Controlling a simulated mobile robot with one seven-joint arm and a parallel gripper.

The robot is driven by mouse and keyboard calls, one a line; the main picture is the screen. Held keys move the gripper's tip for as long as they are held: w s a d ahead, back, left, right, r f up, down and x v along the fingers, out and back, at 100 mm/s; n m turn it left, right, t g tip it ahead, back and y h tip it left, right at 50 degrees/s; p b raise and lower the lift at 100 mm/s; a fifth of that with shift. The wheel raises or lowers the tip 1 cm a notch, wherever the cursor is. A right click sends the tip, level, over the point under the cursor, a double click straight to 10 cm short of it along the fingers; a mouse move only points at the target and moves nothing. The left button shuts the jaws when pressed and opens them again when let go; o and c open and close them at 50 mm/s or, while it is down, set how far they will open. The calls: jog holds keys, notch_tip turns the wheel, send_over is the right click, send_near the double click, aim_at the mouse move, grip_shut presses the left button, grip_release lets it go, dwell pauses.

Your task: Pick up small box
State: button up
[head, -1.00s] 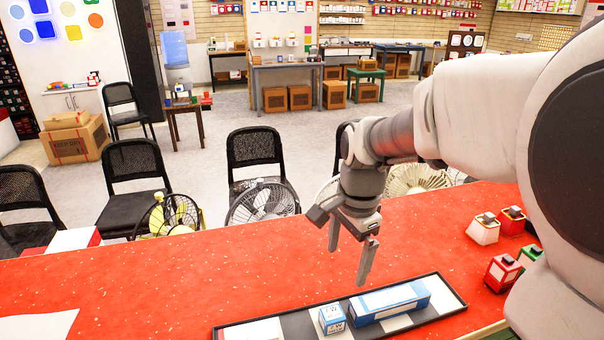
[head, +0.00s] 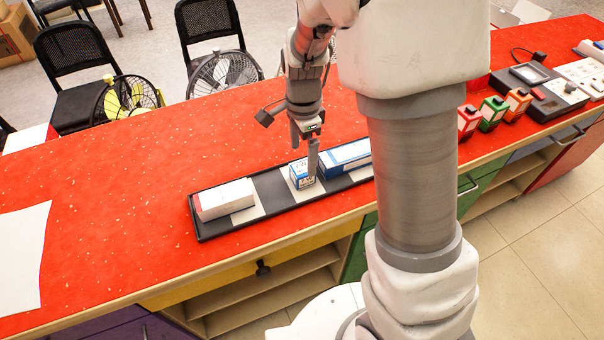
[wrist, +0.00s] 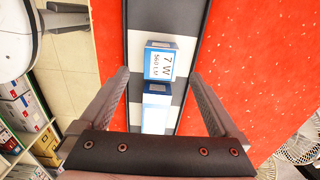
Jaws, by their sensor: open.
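The small box (head: 301,174) is blue and white and stands on a light square of a long black tray (head: 268,196) on the red counter. In the wrist view the small box (wrist: 160,62) shows a white label reading "7 W" and lies ahead of the fingers, near the middle. My gripper (head: 305,158) is right above and beside the small box in the head view, pointing down. In the wrist view my gripper (wrist: 165,95) has its fingers wide apart, with nothing held between them.
A longer blue box (head: 345,157) lies on the tray to the right of the small box, and a white box (head: 223,199) lies at the tray's left end. The red counter left of the tray is mostly clear.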

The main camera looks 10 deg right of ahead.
aim_at(302, 167)
notch_tip(302, 167, down, 6)
jog(key=shift+a+r+b, duration=0.1)
jog(key=shift+b, duration=0.5)
jog(key=c, duration=1.5)
jog(key=shift+o, duration=0.2)
jog(key=shift+r, duration=0.1)
